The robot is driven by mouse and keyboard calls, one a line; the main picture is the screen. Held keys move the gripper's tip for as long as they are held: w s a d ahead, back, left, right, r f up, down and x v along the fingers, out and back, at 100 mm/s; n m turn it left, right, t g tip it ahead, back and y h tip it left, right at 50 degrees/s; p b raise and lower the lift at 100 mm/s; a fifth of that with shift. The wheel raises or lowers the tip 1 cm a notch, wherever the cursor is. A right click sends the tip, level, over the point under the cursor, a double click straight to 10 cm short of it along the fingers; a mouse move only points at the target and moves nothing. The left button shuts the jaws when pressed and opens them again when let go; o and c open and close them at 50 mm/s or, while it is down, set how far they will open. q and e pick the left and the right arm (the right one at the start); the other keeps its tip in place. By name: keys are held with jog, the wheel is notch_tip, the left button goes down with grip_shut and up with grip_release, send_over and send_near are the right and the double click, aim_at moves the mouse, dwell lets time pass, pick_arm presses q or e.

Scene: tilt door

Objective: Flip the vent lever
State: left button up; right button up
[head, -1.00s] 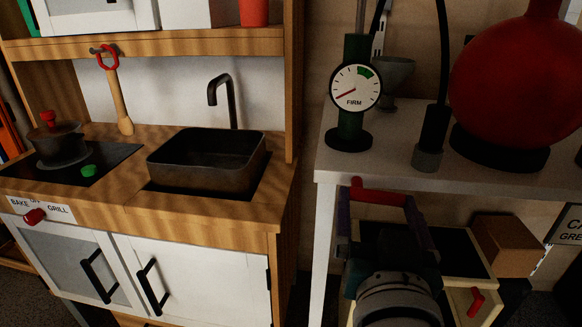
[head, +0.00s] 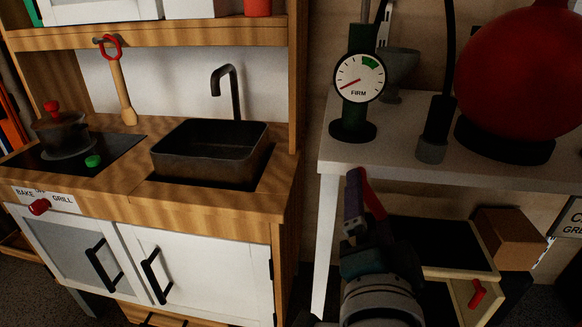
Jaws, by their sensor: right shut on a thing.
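A red lever (head: 372,196), which looks like the vent lever, shows just below the front edge of the white table. It slants steeply, with its upper end close to the table edge. My right gripper (head: 362,188) reaches up to it from below and is shut on it. One purple finger shows on the lever's left side; the other finger is mostly hidden. The lever's base and mount are hidden behind my gripper and wrist. My left gripper is not in view.
An open drawer with a red handle (head: 477,293) is below right. A play kitchen with a sink (head: 210,150) stands left.

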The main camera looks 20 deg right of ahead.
jog(key=shift+w+a+f+m+b, duration=0.1)
jog(key=shift+a+m+b, duration=0.2)
jog(key=shift+m, duration=0.85)
jog(key=shift+w+a+f+m+b, duration=0.15)
jog(key=shift+m+b, duration=0.3)
jog(key=shift+m, duration=0.75)
jog(key=shift+w+a+r+m+b, duration=0.1)
jog(key=shift+m+b, duration=0.25)
jog(key=shift+m, duration=0.8)
jog(key=o, duration=1.1)
jog(key=shift+c, duration=0.2)
jog(key=shift+s+a, duration=0.1)
